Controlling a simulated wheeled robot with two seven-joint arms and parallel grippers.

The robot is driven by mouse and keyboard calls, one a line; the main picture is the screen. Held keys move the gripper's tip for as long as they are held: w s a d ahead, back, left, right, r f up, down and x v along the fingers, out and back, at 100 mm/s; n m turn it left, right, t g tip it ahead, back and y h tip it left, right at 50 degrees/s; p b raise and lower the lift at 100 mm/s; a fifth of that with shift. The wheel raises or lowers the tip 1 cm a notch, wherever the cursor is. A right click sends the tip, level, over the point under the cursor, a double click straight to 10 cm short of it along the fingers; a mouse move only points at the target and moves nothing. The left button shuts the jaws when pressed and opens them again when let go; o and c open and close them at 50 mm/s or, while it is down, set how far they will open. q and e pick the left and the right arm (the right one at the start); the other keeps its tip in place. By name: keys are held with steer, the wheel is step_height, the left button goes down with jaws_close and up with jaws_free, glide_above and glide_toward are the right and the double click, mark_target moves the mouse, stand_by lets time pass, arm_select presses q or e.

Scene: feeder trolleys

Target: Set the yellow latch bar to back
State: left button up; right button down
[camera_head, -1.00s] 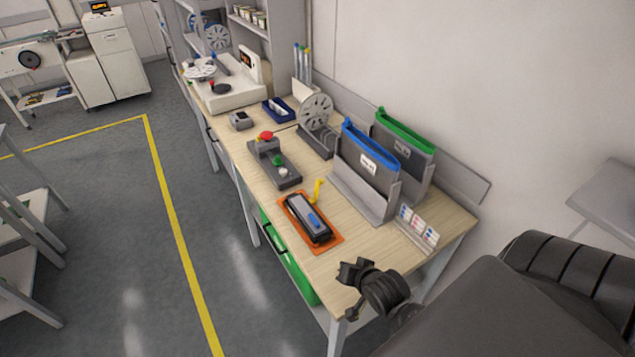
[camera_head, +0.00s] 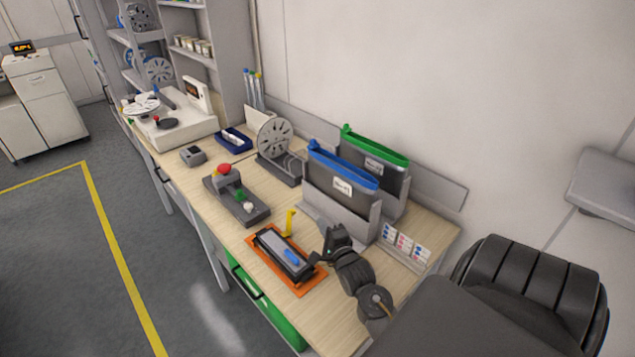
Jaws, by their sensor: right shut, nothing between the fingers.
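The yellow latch bar (camera_head: 290,222) stands upright at the back edge of a dark grey device with a blue part on top (camera_head: 283,253). The device lies on an orange mat (camera_head: 306,289) on the workbench. My right gripper (camera_head: 325,248) is shut and empty. It is just right of the device, near its right end, and apart from the latch bar. Whether it touches the device I cannot tell. My left gripper is not in view.
Behind the device stand grey holders with a blue-topped folder (camera_head: 342,172) and a green-topped folder (camera_head: 375,143). A control box with a red button (camera_head: 224,170) is to the left. Small cards (camera_head: 404,243) stand at the right.

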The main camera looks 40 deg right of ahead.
mark_target(288, 223)
steer(key=b+x, duration=0.1)
steer(key=x, duration=0.2)
steer(key=b+x, duration=0.2)
steer(key=x, duration=0.1)
steer(key=b+x, duration=0.2)
steer(key=shift+w+d+f, duration=0.25)
steer(key=shift+w+f, duration=0.1)
steer(key=a, duration=0.1)
steer(key=a+r, duration=0.1)
steer(key=a, duration=0.1)
steer(key=shift+a+p, duration=0.15)
steer(key=shift+p, duration=0.2)
steer(key=shift+s+a+r, duration=0.1)
steer(key=shift+a, duration=0.3)
